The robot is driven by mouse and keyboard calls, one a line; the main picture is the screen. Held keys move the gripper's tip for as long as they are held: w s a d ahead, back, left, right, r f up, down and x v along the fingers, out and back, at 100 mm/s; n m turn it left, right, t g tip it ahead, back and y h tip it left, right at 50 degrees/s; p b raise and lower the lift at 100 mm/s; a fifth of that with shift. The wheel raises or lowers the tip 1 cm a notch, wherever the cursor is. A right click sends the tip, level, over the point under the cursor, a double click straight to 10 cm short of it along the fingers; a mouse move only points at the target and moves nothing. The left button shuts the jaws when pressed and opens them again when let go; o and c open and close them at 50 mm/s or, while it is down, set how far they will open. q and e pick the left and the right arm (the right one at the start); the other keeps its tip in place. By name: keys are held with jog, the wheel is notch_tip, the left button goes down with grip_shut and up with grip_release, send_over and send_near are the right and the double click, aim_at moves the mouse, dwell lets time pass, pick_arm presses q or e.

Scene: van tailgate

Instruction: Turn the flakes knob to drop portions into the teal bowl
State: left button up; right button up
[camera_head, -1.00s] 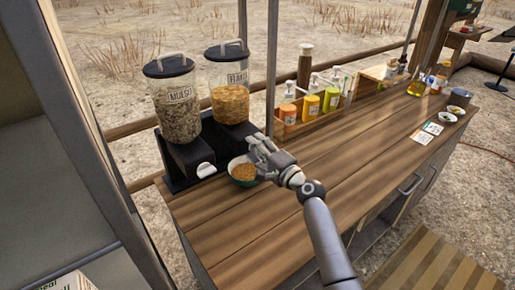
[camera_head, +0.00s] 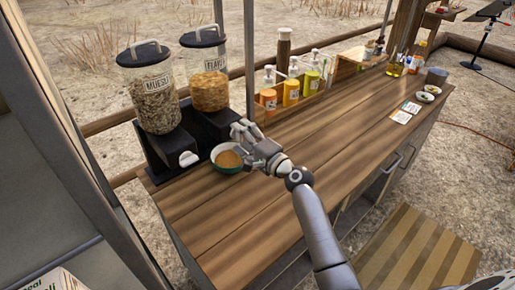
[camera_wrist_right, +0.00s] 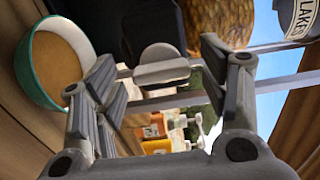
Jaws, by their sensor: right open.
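The flakes dispenser (camera_head: 209,88) is a clear jar with a dark lid, on a black stand at the back left of the counter. Its pale knob (camera_wrist_right: 160,66) shows in the right wrist view, between the spread fingers of my right gripper; in the head view the gripper hides it. My right gripper (camera_head: 240,132) is open in front of the stand. I cannot tell whether a finger touches the knob. The teal bowl (camera_head: 230,169) stands upright below and left of the gripper, with brown contents; it also shows in the right wrist view (camera_wrist_right: 28,75). My left gripper is out of view.
A muesli dispenser (camera_head: 152,98) with its own white knob (camera_head: 188,159) stands left of the flakes. A wooden rack (camera_head: 292,108) with several bottles lines the back edge. The wooden counter (camera_head: 330,135) is clear in the middle; small dishes (camera_head: 425,96) sit at the right.

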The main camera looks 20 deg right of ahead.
jog(key=v, duration=1)
jog(key=shift+s, duration=0.2)
jog(key=shift+d, duration=0.1)
